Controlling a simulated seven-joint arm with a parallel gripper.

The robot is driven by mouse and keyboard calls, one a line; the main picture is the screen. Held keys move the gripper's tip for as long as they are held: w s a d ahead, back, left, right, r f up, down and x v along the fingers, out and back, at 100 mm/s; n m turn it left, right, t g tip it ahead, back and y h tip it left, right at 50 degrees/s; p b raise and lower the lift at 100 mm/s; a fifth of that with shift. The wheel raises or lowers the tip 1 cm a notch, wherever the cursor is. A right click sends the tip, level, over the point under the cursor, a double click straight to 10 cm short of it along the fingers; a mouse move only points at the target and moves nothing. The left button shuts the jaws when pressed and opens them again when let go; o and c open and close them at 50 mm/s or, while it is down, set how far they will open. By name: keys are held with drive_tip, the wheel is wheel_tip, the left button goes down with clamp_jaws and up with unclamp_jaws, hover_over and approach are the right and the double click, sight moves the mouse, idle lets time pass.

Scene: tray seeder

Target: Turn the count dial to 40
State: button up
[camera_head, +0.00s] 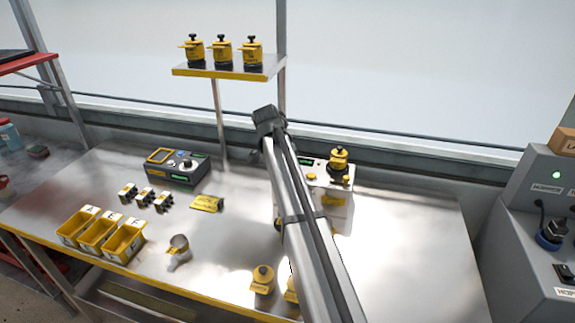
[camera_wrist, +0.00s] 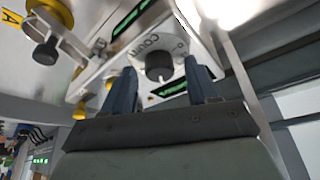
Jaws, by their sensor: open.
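The count dial (camera_wrist: 158,66) is a round black knob on a white panel in the wrist view, with the word COUNT printed beside it. My gripper (camera_wrist: 160,70) is open, with one dark blue finger on each side of the dial. The dial lies between the fingertips in the picture; I cannot tell whether they touch it. The number it points to is not readable. In the head view the white seeder (camera_head: 318,172) is partly behind my arm, and its dial and my gripper cannot be made out there.
A yellow canister (camera_head: 338,158) stands on the seeder. Green displays (camera_wrist: 168,90) flank the dial. To the left are a grey console (camera_head: 172,178) and yellow bins (camera_head: 126,243). A yellow canister (camera_head: 263,278) stands near the front edge. The table's right part is clear.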

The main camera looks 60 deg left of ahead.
drive_tip(key=shift+r, duration=0.1)
drive_tip(key=v, duration=1.3)
drive_tip(key=shift+s+r, duration=0.2)
drive_tip(key=shift+r, duration=0.05)
